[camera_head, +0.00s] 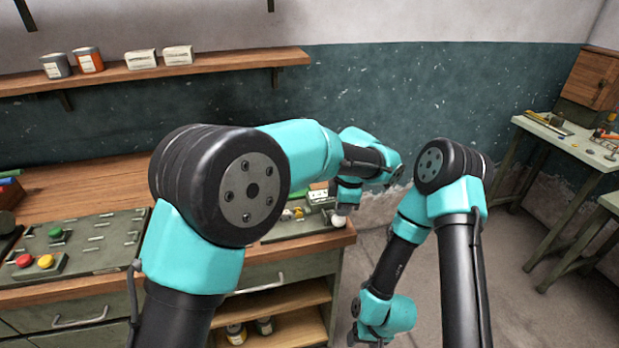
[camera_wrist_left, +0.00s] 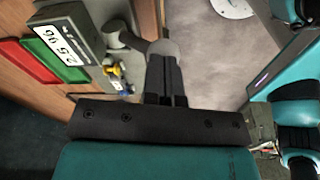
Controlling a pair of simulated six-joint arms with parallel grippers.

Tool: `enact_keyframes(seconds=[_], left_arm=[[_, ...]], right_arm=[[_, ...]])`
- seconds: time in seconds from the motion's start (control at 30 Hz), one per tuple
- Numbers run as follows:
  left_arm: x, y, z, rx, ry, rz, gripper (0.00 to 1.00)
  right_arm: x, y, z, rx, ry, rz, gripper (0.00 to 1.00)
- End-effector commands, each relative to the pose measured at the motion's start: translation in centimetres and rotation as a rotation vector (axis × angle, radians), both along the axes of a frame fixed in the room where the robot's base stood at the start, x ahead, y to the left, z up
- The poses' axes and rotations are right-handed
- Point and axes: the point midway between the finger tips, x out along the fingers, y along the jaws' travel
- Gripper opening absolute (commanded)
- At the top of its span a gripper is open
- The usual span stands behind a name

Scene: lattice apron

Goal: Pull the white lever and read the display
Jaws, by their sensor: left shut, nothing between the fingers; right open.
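The white lever's round knob (camera_head: 338,221) is at the right front end of a panel on the workbench. In the left wrist view the knob (camera_wrist_left: 163,47) looks grey, on a short arm beside the display box. My left gripper (camera_head: 342,208) is right at the knob, its fingers (camera_wrist_left: 166,68) shut and empty; I cannot tell whether they touch it. The display (camera_wrist_left: 62,45) is a white label-like face with dark digits, tilted and not surely readable. My right gripper (camera_head: 358,338) hangs low right of the bench, open, partly hidden by its arm.
A panel with green, red and yellow buttons (camera_head: 55,250) lies on the bench at left. Red (camera_wrist_left: 27,65) and green pieces lie beside the display box. A shelf (camera_head: 200,66) with cans and boxes hangs behind. Open floor (camera_head: 530,290) lies to the right, before another table.

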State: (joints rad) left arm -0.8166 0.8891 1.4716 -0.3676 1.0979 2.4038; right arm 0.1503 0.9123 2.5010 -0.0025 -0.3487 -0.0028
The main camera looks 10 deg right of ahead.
Motion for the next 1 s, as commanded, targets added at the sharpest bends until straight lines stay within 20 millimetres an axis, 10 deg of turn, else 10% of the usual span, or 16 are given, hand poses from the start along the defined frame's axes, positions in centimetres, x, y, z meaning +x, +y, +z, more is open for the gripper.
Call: enact_keyframes(seconds=[1.0], left_arm=[[0.5, -1.0, 1.6, -0.002, 0.0, -0.01, 0.0]], right_arm=[[0.0, 0.0, 0.0, 0.0, 0.0, 0.0, 0.61]])
